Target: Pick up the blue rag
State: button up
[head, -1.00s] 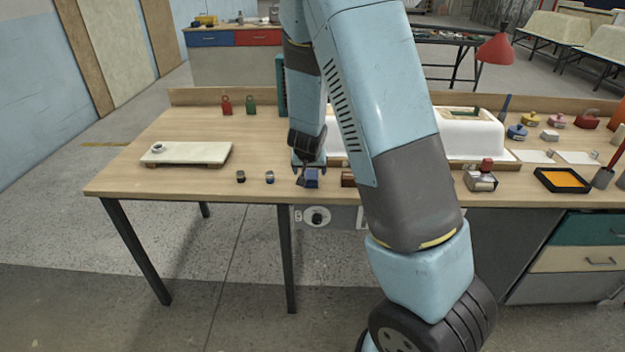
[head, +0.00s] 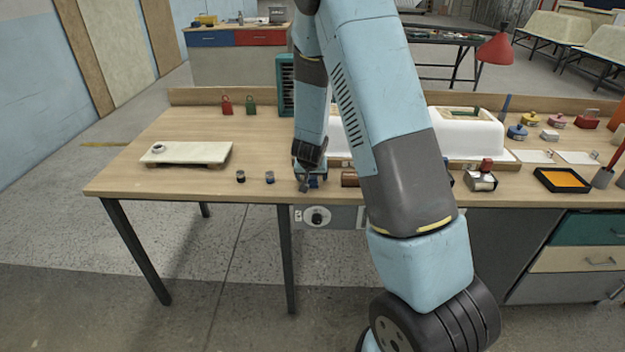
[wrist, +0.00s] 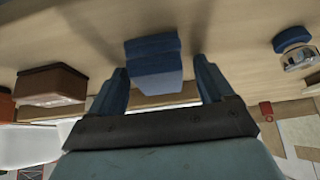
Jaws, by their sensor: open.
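The blue rag (wrist: 153,58) appears as a folded dark blue block on the wooden table in the wrist view. In the head view my gripper (head: 308,184) is low over the table's front part and mostly covers the rag (head: 318,180). In the wrist view my gripper (wrist: 165,90) is open, with one finger on each side of the rag. The rag lies between or just beyond the fingertips, with visible gaps on both sides. I cannot tell how deep it sits between them.
A brown block (head: 349,179) stands close to the right of the rag. Two small jars, one dark (head: 240,176) and one blue-topped (head: 269,177), stand to its left. A white tub shell (head: 465,135) is behind my arm.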

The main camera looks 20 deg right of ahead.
jog(key=c, duration=1.1)
jog(key=shift+c, duration=0.2)
jog(key=shift+r, duration=0.45)
jog(key=r, duration=0.3)
jog(key=shift+s+a, duration=0.1)
jog(key=shift+s, duration=0.2)
jog(key=s+r, duration=0.9)
jog(key=s, duration=0.4)
jog(key=shift+s+d+r, duration=0.1)
jog(key=shift+s+d, duration=0.1)
jog(key=shift+s, duration=0.05)
